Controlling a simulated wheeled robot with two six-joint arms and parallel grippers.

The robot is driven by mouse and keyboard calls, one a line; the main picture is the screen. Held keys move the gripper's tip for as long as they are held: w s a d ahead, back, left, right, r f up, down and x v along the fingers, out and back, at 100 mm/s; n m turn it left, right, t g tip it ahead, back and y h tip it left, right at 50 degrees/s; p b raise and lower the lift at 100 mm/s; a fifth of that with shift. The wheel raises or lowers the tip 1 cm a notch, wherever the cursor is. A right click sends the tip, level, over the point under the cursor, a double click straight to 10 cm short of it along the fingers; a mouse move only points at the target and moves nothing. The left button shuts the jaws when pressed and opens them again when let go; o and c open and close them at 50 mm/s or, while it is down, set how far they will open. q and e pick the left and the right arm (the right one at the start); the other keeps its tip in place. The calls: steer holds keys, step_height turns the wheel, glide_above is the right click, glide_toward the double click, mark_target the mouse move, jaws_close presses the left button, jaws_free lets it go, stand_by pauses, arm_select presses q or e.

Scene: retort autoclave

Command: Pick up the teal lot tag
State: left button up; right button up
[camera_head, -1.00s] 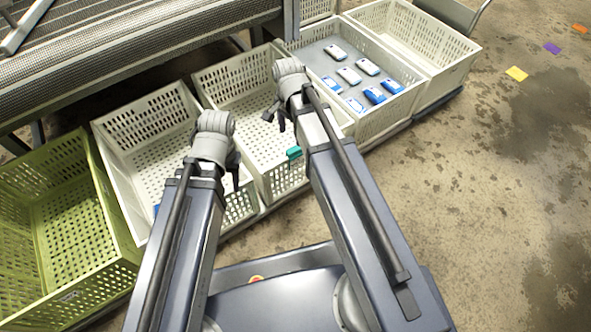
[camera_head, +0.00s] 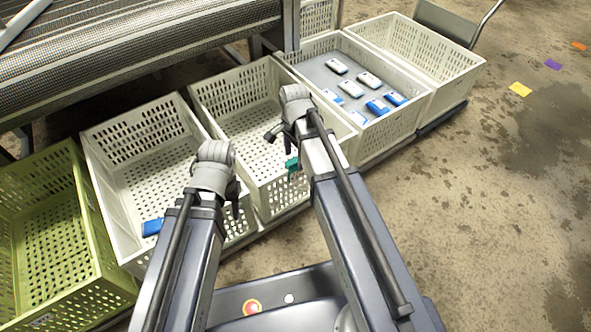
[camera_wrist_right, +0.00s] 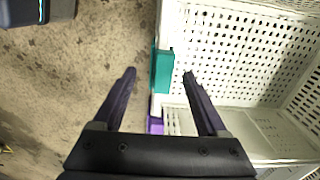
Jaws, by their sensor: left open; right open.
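The teal lot tag (camera_head: 292,163) is at the front rim of the middle white crate (camera_head: 262,205), partly behind my right arm. In the right wrist view the teal tag (camera_wrist_right: 163,70) sits on the crate's rim, between the lines of the two open fingers and nearer the right one. My right gripper (camera_head: 280,148) is open and empty, close by the tag; contact cannot be made out. In its wrist view the gripper (camera_wrist_right: 159,73) spans the rim. My left gripper (camera_head: 235,200) is open over the white crate to the left, its fingers partly hidden.
A purple piece (camera_wrist_right: 155,124) shows on the rim in the wrist view. A blue item (camera_head: 152,227) lies in the left white crate (camera_head: 127,262). The right crate (camera_head: 375,150) holds several blue and white packs. A green crate (camera_head: 75,305) stands far left.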

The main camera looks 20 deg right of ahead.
mark_target(295, 161)
steer(key=shift+w+d+f+b, duration=0.15)
steer(key=shift+f+b, duration=2.5)
steer(key=shift+b, duration=0.05)
steer(key=shift+r, duration=0.1)
steer(key=shift+c, duration=0.3)
jaws_close()
